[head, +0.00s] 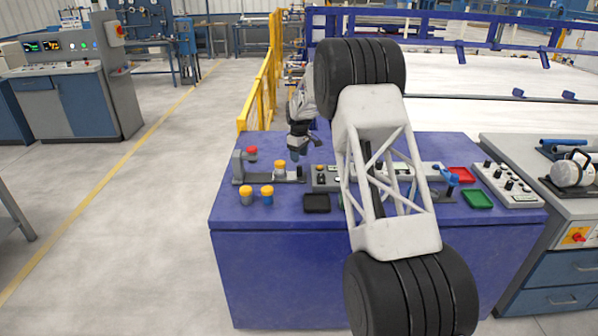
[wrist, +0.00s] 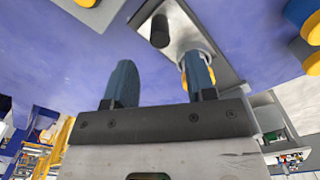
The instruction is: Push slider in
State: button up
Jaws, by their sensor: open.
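The slider fixture (head: 262,182) is a grey rail on the left part of the blue table, with an upright block (head: 238,164) at its left end. A dark knob (head: 299,172) stands near its right end; a black peg (wrist: 159,30) stands on a grey plate in the wrist view. A yellow-topped pipe piece (head: 280,169) stands on the rail. My gripper (head: 295,153) is open above and just behind the rail's right part. Its two blue fingers (wrist: 159,64) show apart in the wrist view, the right one overlapping a white-and-yellow round part. Contact cannot be told.
Two yellow-topped pieces (head: 256,195) stand in front of the rail, and a red-topped one (head: 251,153) behind it. A black tray (head: 316,203) lies to the right at the front. A button panel (head: 326,178) adjoins the rail. My arm hides the table's middle.

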aim_at(299, 166)
jog(key=shift+f, duration=3.9)
jog(key=shift+c, duration=0.5)
grip_shut()
